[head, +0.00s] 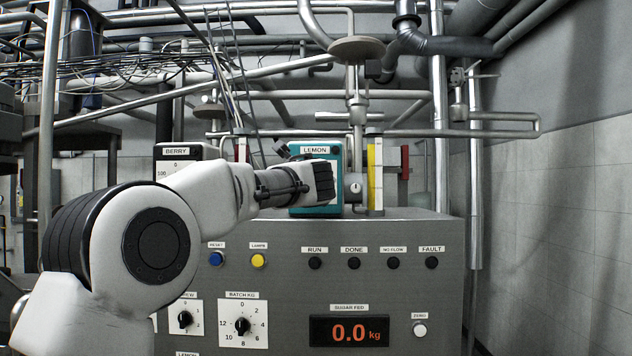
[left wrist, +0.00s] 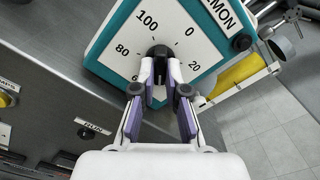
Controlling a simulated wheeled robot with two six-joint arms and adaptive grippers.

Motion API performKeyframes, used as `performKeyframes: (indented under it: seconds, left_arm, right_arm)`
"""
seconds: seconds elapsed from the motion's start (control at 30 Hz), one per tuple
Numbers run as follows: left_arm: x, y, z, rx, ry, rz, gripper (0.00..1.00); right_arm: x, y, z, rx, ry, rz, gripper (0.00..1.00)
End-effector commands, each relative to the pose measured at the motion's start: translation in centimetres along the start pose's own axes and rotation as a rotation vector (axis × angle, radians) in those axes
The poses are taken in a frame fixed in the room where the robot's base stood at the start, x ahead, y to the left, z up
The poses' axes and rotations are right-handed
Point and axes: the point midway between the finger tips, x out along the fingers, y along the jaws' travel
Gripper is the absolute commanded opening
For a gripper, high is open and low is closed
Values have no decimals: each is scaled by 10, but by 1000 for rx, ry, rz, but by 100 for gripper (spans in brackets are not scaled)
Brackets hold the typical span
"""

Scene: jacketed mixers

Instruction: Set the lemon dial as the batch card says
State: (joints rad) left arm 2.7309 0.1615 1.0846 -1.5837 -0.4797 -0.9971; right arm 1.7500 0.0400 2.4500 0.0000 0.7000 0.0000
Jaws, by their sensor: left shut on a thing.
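The lemon dial (head: 316,150) is a teal-edged box on top of the grey control panel, with its name label showing in the head view. My left gripper (head: 318,182) covers most of its face there. In the left wrist view the white dial face (left wrist: 195,40) carries the marks 100, 0, 20 and 80, with another mark partly hidden. My left gripper (left wrist: 159,76) is shut on the black knob (left wrist: 158,51) at the centre of the face. The knob's pointer setting is hard to read. No batch card is readable. My right gripper is not in view.
The berry dial (head: 176,153) stands to the left. A yellow upright gauge (head: 375,178) stands just right of the lemon dial. The panel carries a batch kg knob (head: 242,325), several lamps and a sugar fed display (head: 349,332) reading 0.0 kg. Pipes run behind.

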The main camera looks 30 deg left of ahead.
Motion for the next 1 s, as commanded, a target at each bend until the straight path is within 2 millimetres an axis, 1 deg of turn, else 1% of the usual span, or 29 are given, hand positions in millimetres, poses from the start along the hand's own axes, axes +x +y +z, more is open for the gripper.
performKeyframes:
  seconds: [0.4, 0.6, 0.8, 1.0]
  left_arm:
    - [0, 0, 2, 387, 1, 0, 0]
    - [0, 1, 2, 545, 1, 0, 0]
    - [0, 1, 2, 654, 0, -1, 0]
    - [0, 2, 1, 712, 0, -1, 0]
  right_arm:
    - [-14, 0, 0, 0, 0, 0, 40]
    - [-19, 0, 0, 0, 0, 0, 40]
    - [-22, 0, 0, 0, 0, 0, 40]
    - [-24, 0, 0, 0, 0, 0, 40]
